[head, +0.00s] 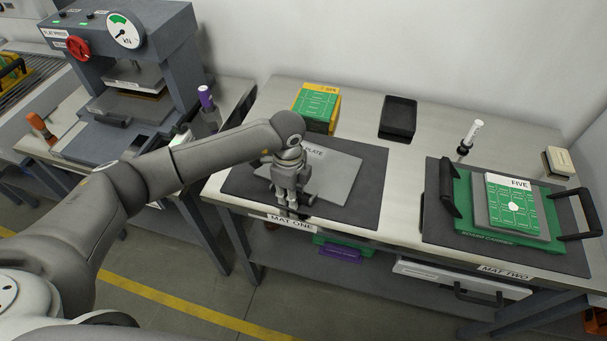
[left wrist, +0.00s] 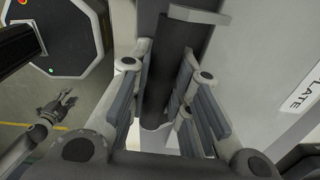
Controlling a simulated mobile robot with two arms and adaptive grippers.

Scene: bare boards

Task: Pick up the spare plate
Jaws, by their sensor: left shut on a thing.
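The spare plate (head: 338,182) is a flat grey sheet on the dark mat labelled MAT ONE (head: 376,168). Its label is partly hidden by my left wrist; the word PLATE shows. The plate also shows at the right of the left wrist view (left wrist: 272,75). My left gripper (head: 291,201) points down at the plate's front left part. In the left wrist view its fingers are shut on a dark bar-like grip (left wrist: 168,75) beside the plate's face. I cannot tell whether the plate is clear of the mat. My right gripper (left wrist: 65,102) shows small over the floor, its opening unclear.
A green-and-yellow box (head: 316,108) and a black tray (head: 398,118) stand behind the mat. To the right, a green carrier with black handles (head: 462,205) holds a plate marked FIVE (head: 513,207). A press (head: 125,70) stands left. Bare bench lies between the mats.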

